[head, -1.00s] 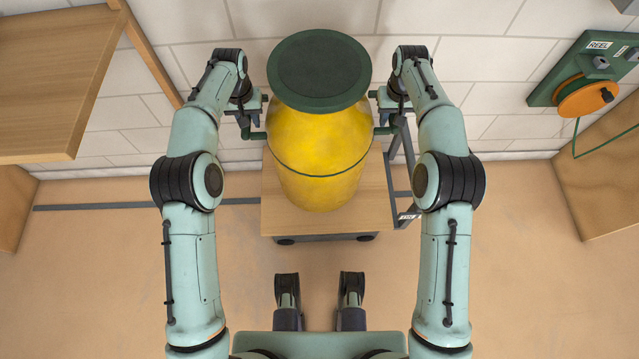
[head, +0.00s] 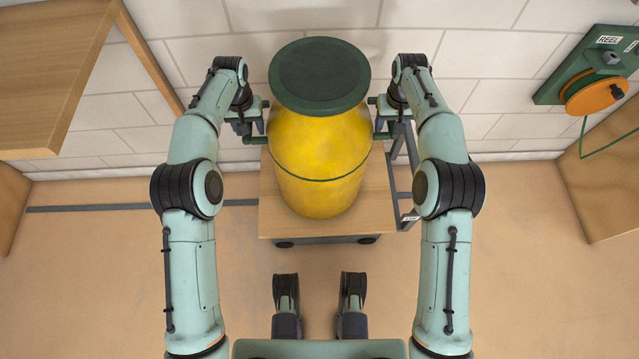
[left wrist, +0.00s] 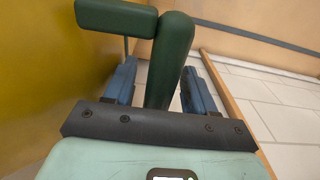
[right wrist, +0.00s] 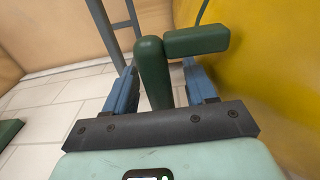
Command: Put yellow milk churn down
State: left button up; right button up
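The yellow milk churn (head: 318,165) has a dark green lid (head: 320,76) and green side handles. It stands upright over the wooden top of a low trolley (head: 280,221); its base contact is not clear. My left gripper (head: 257,118) is at the left handle. In the left wrist view its blue fingers (left wrist: 158,80) straddle the green handle (left wrist: 168,55), with a gap on the churn side. My right gripper (head: 380,118) is at the right handle. In the right wrist view its fingers (right wrist: 160,85) straddle that handle (right wrist: 152,65), also with a gap on the churn side.
A tiled wall (head: 420,50) is close behind the trolley. A wooden shelf (head: 50,75) is at the upper left. A green reel panel (head: 590,65) with an orange reel hangs at the right, above a wooden box (head: 605,180). The floor in front is clear.

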pick_arm(q)
notch_tip(320, 180, up, 12)
jog(key=shift+s+f, duration=0.1)
pick_arm(e)
notch_tip(320, 180, up, 10)
jog(key=shift+r, duration=0.2)
jog(key=shift+s+r, duration=0.15)
jog(key=shift+r, duration=0.6)
dwell(0.7)
